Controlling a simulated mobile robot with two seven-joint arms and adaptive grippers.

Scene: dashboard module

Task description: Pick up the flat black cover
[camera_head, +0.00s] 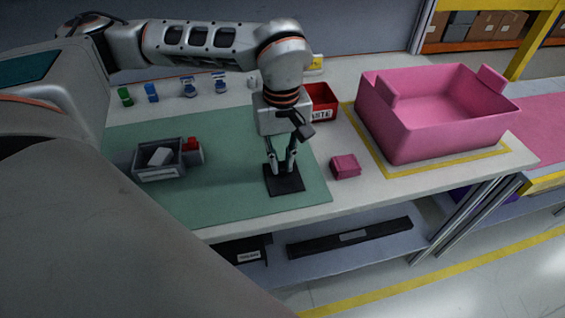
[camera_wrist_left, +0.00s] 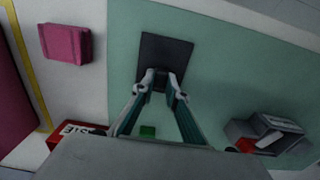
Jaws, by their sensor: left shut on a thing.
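The flat black cover (camera_head: 287,187) is a thin dark square at the right part of the green mat (camera_head: 230,195). It also shows in the left wrist view (camera_wrist_left: 166,50), beyond my fingertips. In the left wrist view the fingertips (camera_wrist_left: 160,82) are close together and shut on a dark raised part of the cover. I cannot tell whether the cover rests on the mat or is slightly off it. My right gripper is not in view.
A pink block (camera_head: 345,167) and large pink crate (camera_head: 430,130) stand right. A red bin (camera_head: 322,101) and several small bottles are behind.

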